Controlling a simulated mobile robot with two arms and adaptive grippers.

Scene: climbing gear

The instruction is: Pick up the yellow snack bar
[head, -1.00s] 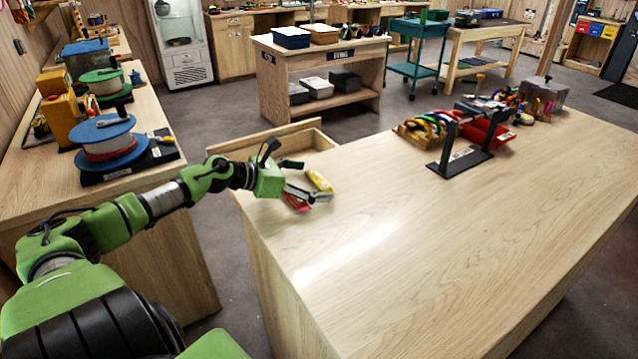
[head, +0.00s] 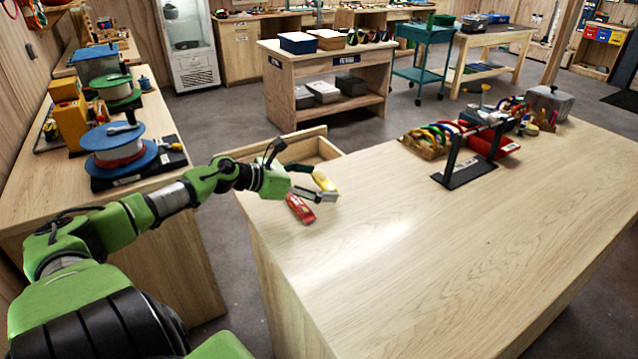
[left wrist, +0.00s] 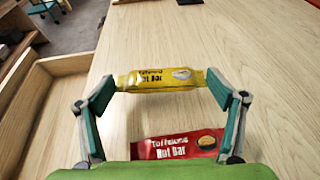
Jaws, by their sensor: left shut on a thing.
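The yellow snack bar (head: 324,181) is between the fingers of my left gripper (head: 316,187), near the far left corner of the big wooden table. In the left wrist view the fingers of the left gripper (left wrist: 163,88) press on both ends of the yellow bar (left wrist: 165,79), its label facing the camera. The bar seems slightly above the tabletop, but the gap is hard to judge. A red snack bar (head: 300,208) lies on the table nearer the front; it also shows in the left wrist view (left wrist: 178,145), partly hidden by my gripper's body. My right gripper is out of view.
An open wooden drawer or box (head: 313,147) adjoins the table's far left end. The middle and front of the table (head: 430,250) are clear.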

